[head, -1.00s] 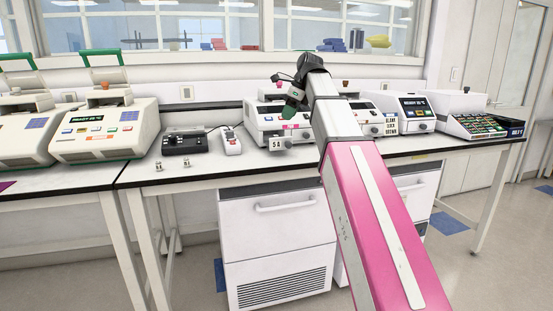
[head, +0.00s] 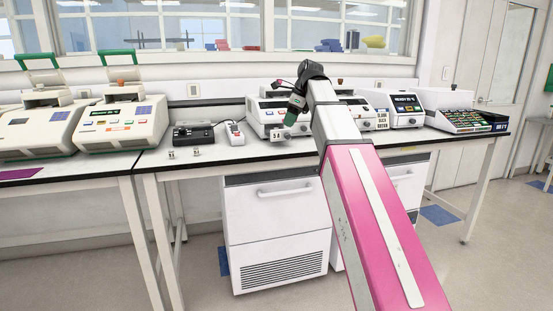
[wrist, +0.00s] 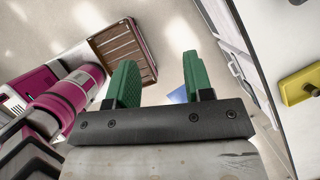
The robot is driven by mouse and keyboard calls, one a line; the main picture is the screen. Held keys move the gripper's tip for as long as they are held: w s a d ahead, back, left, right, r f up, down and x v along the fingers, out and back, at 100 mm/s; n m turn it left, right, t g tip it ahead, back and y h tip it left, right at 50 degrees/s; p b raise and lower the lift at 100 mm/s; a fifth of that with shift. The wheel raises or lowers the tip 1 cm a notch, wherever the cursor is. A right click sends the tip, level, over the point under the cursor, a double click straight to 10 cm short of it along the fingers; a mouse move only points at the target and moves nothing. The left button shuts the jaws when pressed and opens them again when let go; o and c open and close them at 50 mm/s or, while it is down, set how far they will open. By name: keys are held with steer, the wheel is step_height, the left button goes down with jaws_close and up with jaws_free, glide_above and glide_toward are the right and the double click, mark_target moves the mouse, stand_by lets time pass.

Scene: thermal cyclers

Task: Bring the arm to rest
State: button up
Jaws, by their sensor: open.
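My arm reaches forward over the front edge of the bench in the head view. My gripper (head: 294,106) is at its end, in front of a white thermal cycler (head: 266,118). In the wrist view the two green fingers of my gripper (wrist: 155,80) stand apart with nothing between them, and floor shows beyond them. The fingertips are small in the head view, and my arm hides part of the machines behind it.
The bench (head: 215,153) holds two large cyclers with green handles at left, a black device (head: 193,135), a white handset (head: 235,133), and more machines (head: 405,108) at right. Two small vials stand near the front edge. White cabinets (head: 275,225) are below.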

steer(key=s+d+f+n+h, duration=0.1)
steer(key=d+f+n, duration=0.15)
steer(key=f, duration=0.75)
steer(key=s+d+f+n, duration=0.15)
steer(key=f+n, duration=0.25)
steer(key=f, duration=0.6)
steer(key=s+d+f+n+h, duration=0.1)
steer(key=d+f+n, duration=0.2)
steer(key=f, duration=0.7)
steer(key=s+d+f+n, duration=0.2)
steer(key=s+f+n, duration=0.1)
steer(key=f, duration=0.4)
steer(key=s+d+f+n+h, duration=0.1)
steer(key=s+d+f+n, duration=0.1)
steer(key=s+f+n, duration=0.2)
steer(key=s+d+f+n+g+h, duration=0.1)
steer(key=s+d+f+n, duration=0.2)
steer(key=s+f, duration=0.4)
step_height(320, 180, down, 6)
steer(key=shift+s+r+n, duration=0.15)
steer(key=shift+r+n, duration=0.1)
steer(key=shift+n, duration=0.3)
